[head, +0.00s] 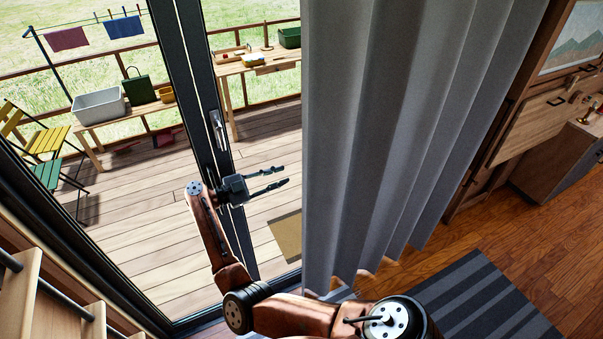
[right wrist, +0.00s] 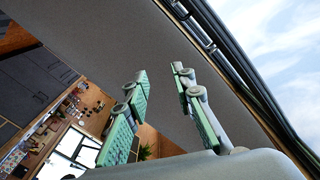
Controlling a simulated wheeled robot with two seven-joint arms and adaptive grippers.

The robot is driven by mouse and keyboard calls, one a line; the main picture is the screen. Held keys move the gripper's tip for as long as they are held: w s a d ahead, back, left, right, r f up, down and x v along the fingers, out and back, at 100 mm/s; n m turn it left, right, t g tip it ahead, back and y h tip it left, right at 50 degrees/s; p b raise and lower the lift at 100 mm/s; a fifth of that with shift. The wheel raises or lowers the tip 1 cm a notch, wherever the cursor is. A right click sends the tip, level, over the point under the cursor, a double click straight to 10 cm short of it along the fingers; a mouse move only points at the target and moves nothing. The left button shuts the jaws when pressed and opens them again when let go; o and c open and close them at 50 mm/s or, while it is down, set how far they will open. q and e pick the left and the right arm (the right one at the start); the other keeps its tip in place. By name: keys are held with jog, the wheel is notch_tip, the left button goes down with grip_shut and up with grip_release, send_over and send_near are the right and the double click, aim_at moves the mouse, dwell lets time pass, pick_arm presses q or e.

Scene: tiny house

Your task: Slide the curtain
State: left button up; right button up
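The grey pleated curtain (head: 385,130) hangs in vertical folds from the top of the head view. It covers the right part of the glass door opening. My right gripper (head: 281,176) is in front of the door frame, left of the curtain's left edge. Its two fingers point right at the curtain and are apart, with nothing between them. In the right wrist view my right gripper (right wrist: 163,98) also shows open and empty. A broad grey surface lies behind its fingers; I cannot tell whether it is curtain or ceiling. My left gripper is not in view.
A dark door frame with a handle (head: 217,129) stands behind my right arm. Beyond the glass is a wooden deck with benches and chairs. A striped rug (head: 490,305) lies on the floor at right. Wooden steps (head: 60,305) are at lower left.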

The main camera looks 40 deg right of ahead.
aim_at(302, 172)
jog(key=d+n, duration=0.2)
jog(key=s+d+f+n+p, duration=0.1)
jog(key=d+n, duration=0.1)
jog(key=s+d+n, duration=0.1)
jog(key=d+n, duration=0.1)
jog(key=d, duration=0.1)
jog(key=shift+f+p, duration=0.3)
jog(key=shift+p, duration=0.05)
jog(key=shift+d, duration=0.65)
jog(key=shift+c, duration=0.3)
grip_shut()
jog(key=shift+s, duration=0.1)
